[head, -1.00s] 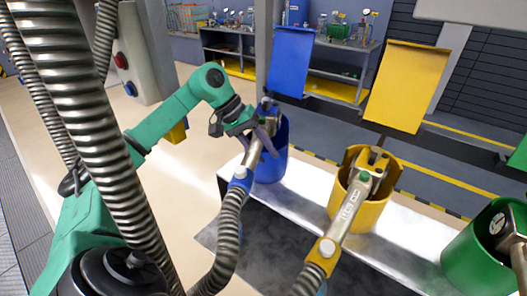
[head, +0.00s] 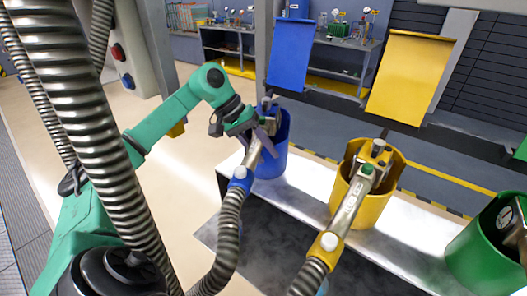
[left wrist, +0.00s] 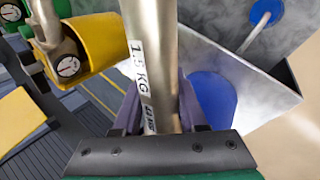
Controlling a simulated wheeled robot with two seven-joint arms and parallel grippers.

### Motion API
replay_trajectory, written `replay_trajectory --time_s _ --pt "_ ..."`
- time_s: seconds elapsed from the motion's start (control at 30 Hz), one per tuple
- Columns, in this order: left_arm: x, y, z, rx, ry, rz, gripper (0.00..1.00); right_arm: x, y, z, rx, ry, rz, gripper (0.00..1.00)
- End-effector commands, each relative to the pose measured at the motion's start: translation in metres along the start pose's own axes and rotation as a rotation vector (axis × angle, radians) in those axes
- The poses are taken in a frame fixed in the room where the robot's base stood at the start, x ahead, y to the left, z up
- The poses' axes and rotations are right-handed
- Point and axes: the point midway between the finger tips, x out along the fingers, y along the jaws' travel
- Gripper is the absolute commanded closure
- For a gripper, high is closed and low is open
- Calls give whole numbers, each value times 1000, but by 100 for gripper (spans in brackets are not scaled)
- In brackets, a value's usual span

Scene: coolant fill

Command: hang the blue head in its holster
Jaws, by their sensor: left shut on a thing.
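The blue head is a metal tube with a blue collar (head: 240,179), joined to a ribbed metal hose. My left gripper (head: 263,132) is shut around its tube, just in front of the blue holster (head: 273,163), a round cup on the light bench. The head's upper end overlaps the cup's opening in the head view. I cannot tell whether it is inside, resting on the rim or only in front. In the left wrist view the tube (left wrist: 152,60), with a "1.5 KG" label, runs between the two fingers. My right gripper is not in view.
A yellow holster (head: 365,205) holds a yellow-collared head (head: 350,205). A green holster (head: 485,255) with a gauged head stands at the right. Blue (head: 289,55) and yellow (head: 408,78) panels hang behind. Ribbed hoses cross the left foreground.

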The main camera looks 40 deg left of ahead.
Motion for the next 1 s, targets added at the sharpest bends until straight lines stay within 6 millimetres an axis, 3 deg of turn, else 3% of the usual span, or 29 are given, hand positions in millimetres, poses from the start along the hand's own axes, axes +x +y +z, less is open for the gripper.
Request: replay_trajectory --time_s 0.73,0.77,0.83,0.87,1.0 --pt "13 -9 0 0 0 0 100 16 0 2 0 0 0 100" --pt "13 -9 0 0 0 -1 55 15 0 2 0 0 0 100" --pt "12 -8 0 0 0 -1 28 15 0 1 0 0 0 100" --pt "12 -8 0 0 0 0 24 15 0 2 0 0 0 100" --pt "12 -8 0 0 0 0 24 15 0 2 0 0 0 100"
